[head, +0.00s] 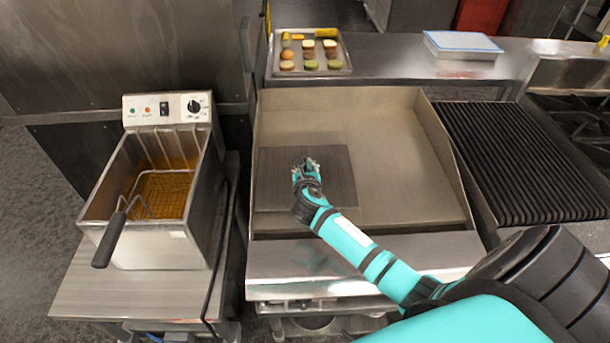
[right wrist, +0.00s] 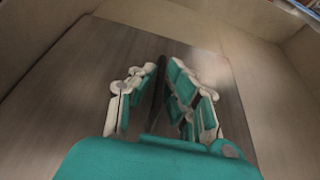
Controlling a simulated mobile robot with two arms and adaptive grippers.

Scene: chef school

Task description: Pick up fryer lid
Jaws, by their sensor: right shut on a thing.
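The fryer lid (head: 273,180) looks like a flat, dark grey-brown rectangular plate. It shows at the left part of the griddle in the head view, and its surface fills much of the right wrist view (right wrist: 85,75). My right gripper (head: 306,166) is over the middle of the lid. In the right wrist view its fingers (right wrist: 158,95) are closed around a thin dark upright piece, which looks like the lid's handle. I cannot tell whether the lid touches the griddle. My left gripper is not in view.
The open fryer (head: 190,232) with a basket (head: 163,190) and dark handle stands at left. The lid lies within the raised walls of the griddle (head: 390,150). A ribbed grill (head: 520,160) is at right. A food tray (head: 340,68) and a blue-white board (head: 462,45) are behind.

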